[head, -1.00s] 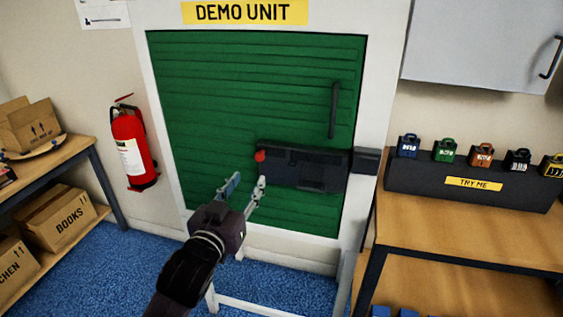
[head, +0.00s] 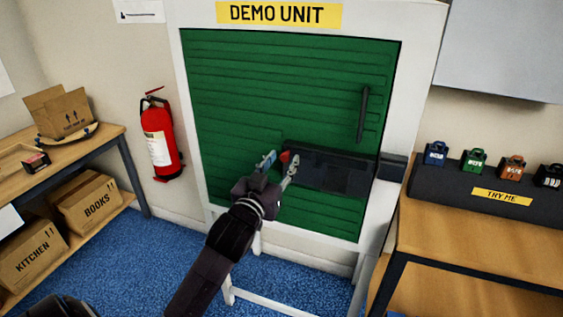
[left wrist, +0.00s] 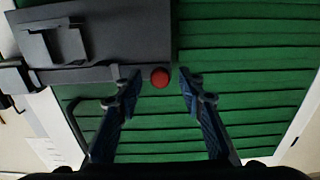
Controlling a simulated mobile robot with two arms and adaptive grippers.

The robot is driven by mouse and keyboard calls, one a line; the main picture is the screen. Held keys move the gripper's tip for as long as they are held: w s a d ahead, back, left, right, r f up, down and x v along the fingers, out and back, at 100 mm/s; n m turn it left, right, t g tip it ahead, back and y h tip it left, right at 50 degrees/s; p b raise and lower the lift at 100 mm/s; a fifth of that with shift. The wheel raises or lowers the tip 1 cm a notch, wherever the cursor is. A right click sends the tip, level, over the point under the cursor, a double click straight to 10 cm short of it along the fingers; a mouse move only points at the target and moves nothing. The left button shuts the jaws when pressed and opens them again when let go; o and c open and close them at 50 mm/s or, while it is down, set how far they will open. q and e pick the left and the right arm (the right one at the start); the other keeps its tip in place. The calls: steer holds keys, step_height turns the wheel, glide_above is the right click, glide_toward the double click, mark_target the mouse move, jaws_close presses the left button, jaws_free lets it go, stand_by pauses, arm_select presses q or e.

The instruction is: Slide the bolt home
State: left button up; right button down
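The bolt's dark housing (head: 330,171) is mounted low on the green door (head: 230,90). Its red knob (head: 285,156) is at the left end, and a dark keeper (head: 392,167) sits on the white frame to the right. My left gripper (head: 280,159) is open at the knob. In the left wrist view, the red knob (left wrist: 159,78) lies between the open fingertips (left wrist: 160,80), with a gap on each side. The grey bolt bar (left wrist: 85,75) runs left towards the keeper. I cannot tell whether its tip enters the keeper. My right gripper is not in view.
A door handle (head: 363,114) stands out above the housing. A bench (head: 470,235) with several padlocks on a dark stand is at right. A red extinguisher (head: 160,140) and a shelf with cartons (head: 90,205) are at left. Blue carpet lies in front.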

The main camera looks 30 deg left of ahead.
mark_target(305, 155)
arm_select(q)
steer(key=shift+c, duration=0.4)
jaws_close()
steer(key=shift+w+d, duration=0.25)
steer(key=shift+d, duration=0.85)
steer(key=shift+w+d, duration=0.25)
steer(key=shift+d, duration=0.8)
steer(key=shift+f, duration=0.1)
steer(key=shift+o, duration=0.4)
jaws_free()
steer(key=shift+d, duration=0.15)
